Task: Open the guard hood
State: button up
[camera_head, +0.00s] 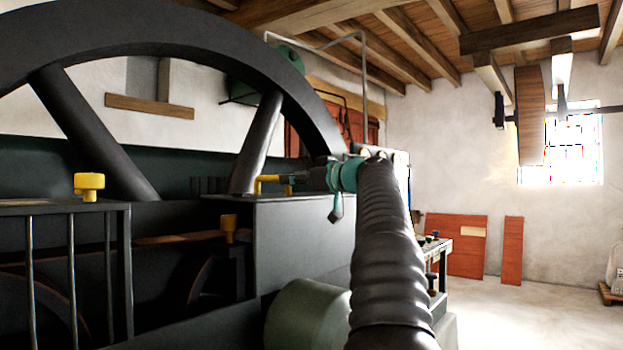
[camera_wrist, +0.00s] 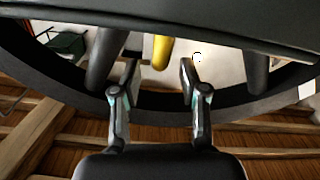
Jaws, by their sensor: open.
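A yellow handle (camera_head: 267,181) shows at the top of a grey box-shaped cover (camera_head: 300,230), which appears to be the guard hood, beside the big dark flywheel (camera_head: 180,32). My gripper (camera_head: 288,180) is at the cover's top edge, its fingers pointing left toward the handle. In the wrist view my gripper (camera_wrist: 159,68) is open, with two fingers apart. The yellow handle (camera_wrist: 162,50) shows between and just beyond the fingertips; contact cannot be told. A dark surface (camera_wrist: 200,22) fills the top of the wrist view. The cover looks closed.
A green cylinder (camera_head: 305,315) lies below the cover. A workbench (camera_head: 437,255) stands behind my arm.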

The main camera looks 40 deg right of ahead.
jog(key=s+d, duration=0.1)
jog(key=s, duration=0.5)
jog(key=shift+w, duration=0.1)
